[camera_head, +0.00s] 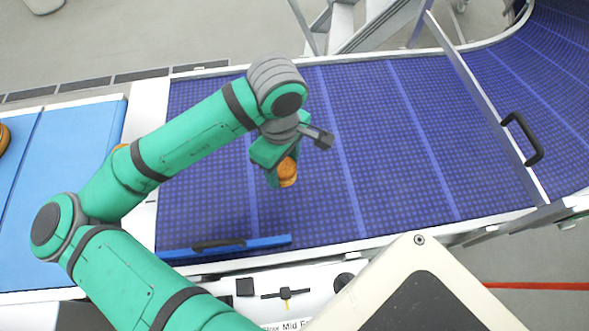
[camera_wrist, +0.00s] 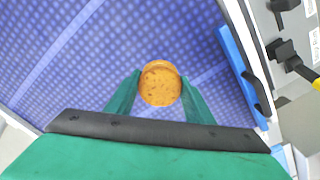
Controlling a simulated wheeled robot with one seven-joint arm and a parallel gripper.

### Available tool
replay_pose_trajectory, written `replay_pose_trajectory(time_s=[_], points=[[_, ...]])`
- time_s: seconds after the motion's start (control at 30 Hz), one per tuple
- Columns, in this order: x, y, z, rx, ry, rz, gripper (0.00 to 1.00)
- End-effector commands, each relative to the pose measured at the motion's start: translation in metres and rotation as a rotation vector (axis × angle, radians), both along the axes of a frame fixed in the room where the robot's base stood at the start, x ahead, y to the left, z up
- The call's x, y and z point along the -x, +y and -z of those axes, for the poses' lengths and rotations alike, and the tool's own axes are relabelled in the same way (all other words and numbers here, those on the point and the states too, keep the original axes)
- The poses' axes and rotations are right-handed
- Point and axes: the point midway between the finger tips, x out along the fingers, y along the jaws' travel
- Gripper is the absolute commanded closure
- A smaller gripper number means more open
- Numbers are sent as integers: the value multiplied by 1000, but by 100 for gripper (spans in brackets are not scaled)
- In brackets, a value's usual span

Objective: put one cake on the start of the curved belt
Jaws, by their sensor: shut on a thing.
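A small round orange-brown cake (camera_head: 287,172) is between the fingers of my gripper (camera_head: 279,172), which is shut on it. In the wrist view the same cake (camera_wrist: 160,84) sits between the two green fingertips of my gripper (camera_wrist: 159,92). The purple-blue curved belt (camera_head: 395,150) lies below, and it fills most of the wrist view (camera_wrist: 70,70). The cake is over the belt's straight left part. I cannot tell whether the cake touches the belt.
A light blue belt (camera_head: 60,190) lies at the left, with a brown round item (camera_head: 3,138) at its edge. A blue bar with a dark handle (camera_head: 225,247) lies along the purple belt's near edge. A gate with a black handle (camera_head: 523,138) crosses the belt at the right.

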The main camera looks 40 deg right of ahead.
Motion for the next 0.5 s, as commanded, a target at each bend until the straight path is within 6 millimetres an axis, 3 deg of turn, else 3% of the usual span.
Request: replay_pose_trajectory(time_s=[0.2, 0.5], points=[[-2, -23, 28, 1, 0, 1, 62], [-4, -36, 52, -1, 1, 0, 62]])
